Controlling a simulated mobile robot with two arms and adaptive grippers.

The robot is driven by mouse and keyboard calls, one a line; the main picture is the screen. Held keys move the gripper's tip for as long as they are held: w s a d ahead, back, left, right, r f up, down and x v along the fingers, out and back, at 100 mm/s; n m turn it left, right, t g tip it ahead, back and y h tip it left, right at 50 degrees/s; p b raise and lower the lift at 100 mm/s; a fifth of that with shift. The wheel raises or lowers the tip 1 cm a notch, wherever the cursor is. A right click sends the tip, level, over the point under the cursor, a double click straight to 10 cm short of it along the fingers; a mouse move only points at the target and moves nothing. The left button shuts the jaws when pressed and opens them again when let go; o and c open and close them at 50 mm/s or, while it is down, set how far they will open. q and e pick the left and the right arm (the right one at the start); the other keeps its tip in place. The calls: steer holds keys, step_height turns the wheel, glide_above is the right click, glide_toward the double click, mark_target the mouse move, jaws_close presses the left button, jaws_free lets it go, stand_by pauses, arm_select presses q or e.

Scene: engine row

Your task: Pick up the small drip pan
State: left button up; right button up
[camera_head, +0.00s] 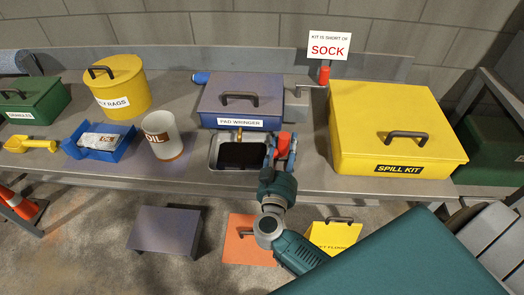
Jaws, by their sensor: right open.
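The small drip pan (214,151) is a shallow light-grey tray with a dark inside. It lies on the grey bench in front of the pad wringer box, near the bench's front edge. My right gripper (281,144), with red and blue-grey parts, is open at the pan's right side. The arm comes up from below and hides part of the pan's right edge. I cannot tell whether the fingers touch the rim or straddle it. My left gripper is not in view.
The pad wringer box (213,102) stands just behind the pan. A white oil container (159,134) and blue tray (82,149) stand left. The yellow spill kit (371,115) fills the right, with a sock sign (329,45) behind.

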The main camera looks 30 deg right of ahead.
steer(key=shift+r, duration=0.1)
jaws_close()
stand_by(0.3)
